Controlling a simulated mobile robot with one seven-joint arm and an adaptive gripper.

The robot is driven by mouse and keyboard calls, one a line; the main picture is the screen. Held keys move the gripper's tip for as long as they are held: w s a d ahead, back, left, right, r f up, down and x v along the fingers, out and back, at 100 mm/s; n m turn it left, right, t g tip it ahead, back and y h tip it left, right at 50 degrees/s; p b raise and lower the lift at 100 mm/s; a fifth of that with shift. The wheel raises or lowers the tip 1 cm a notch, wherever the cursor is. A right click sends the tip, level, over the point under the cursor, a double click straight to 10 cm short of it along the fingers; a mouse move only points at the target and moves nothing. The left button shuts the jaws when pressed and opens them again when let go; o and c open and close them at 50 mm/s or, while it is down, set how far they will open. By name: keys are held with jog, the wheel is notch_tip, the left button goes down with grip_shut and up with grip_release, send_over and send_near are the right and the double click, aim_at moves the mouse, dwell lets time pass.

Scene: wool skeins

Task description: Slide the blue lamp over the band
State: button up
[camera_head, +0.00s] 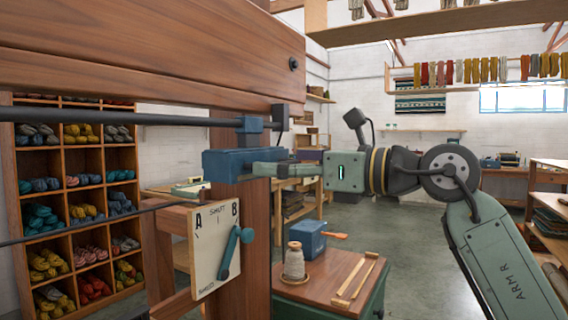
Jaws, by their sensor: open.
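A blue box-shaped housing (229,164), which I take for the blue lamp, hangs below a dark horizontal rail (120,118). A smaller dark blue block (250,125) sits on the rail above it. My gripper (268,169) reaches in from the right, with its fingers at the right end of the blue housing. The jaws are open; I cannot tell whether they touch the housing or straddle part of it. I cannot make out the band in this view.
A thick wooden beam (150,55) runs above the rail, and a wooden post (248,262) stands below it. A white A/B panel (213,262) with a teal lever (233,250) is fixed there. A cabinet top (322,282) holds a cone (293,263) and a blue box (306,239).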

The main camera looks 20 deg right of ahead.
jog(key=shift+c, duration=0.2)
jog(key=shift+d, duration=0.1)
jog(key=c, duration=1.4)
